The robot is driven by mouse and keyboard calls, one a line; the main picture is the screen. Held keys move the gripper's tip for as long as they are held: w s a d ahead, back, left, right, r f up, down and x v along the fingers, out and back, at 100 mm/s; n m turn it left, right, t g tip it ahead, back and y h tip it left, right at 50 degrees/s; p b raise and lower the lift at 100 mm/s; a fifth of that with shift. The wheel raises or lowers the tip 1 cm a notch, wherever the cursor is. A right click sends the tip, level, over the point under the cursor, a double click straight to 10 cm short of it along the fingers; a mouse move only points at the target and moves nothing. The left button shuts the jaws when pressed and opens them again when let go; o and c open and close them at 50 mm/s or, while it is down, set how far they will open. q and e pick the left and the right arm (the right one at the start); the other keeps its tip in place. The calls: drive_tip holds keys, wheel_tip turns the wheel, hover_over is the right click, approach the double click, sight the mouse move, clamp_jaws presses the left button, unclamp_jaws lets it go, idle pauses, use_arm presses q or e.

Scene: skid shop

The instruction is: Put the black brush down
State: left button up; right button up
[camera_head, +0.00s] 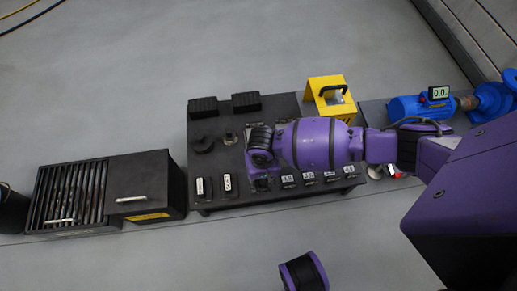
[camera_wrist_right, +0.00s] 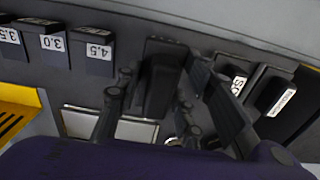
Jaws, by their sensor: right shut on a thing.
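The black brush (camera_wrist_right: 162,85) appears as a dark upright block between the fingers of my right gripper (camera_wrist_right: 163,80) in the right wrist view. My right gripper also shows from above in the head view (camera_head: 262,178), over the front middle of the black bench (camera_head: 222,205). The gripper is shut on the brush. In the head view the gripper and wrist hide most of the brush, and I cannot tell whether it touches the bench top. My left gripper is not in view.
Labelled black blocks stand right (camera_head: 308,178) and left (camera_head: 228,183) of the gripper. Two black ribbed blocks (camera_head: 203,107) lie at the back. A yellow stand (camera_head: 327,90), blue pump (camera_head: 405,108) and black slatted box (camera_head: 75,190) are nearby.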

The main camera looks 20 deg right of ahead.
drive_tip(key=shift+w+a+f, duration=0.2)
drive_tip(key=shift+w+f, duration=0.25)
drive_tip(key=shift+w, duration=0.05)
drive_tip(key=f, duration=0.1)
drive_tip(key=f+b, duration=0.2)
drive_tip(key=f, duration=0.1)
drive_tip(key=shift+w+a, duration=0.15)
drive_tip(key=shift+w, duration=0.15)
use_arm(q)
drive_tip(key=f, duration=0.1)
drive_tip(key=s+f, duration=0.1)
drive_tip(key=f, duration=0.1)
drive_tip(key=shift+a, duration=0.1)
use_arm(e)
drive_tip(key=shift+r, duration=0.2)
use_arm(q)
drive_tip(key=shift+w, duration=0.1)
use_arm(e)
drive_tip(key=shift+f, duration=0.15)
drive_tip(key=o, duration=1.1)
use_arm(q)
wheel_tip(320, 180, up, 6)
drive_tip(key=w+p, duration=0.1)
drive_tip(key=p, duration=0.4)
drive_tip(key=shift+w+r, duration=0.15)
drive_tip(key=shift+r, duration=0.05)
use_arm(e)
wheel_tip(320, 180, up, 12)
drive_tip(key=shift+r, duration=0.15)
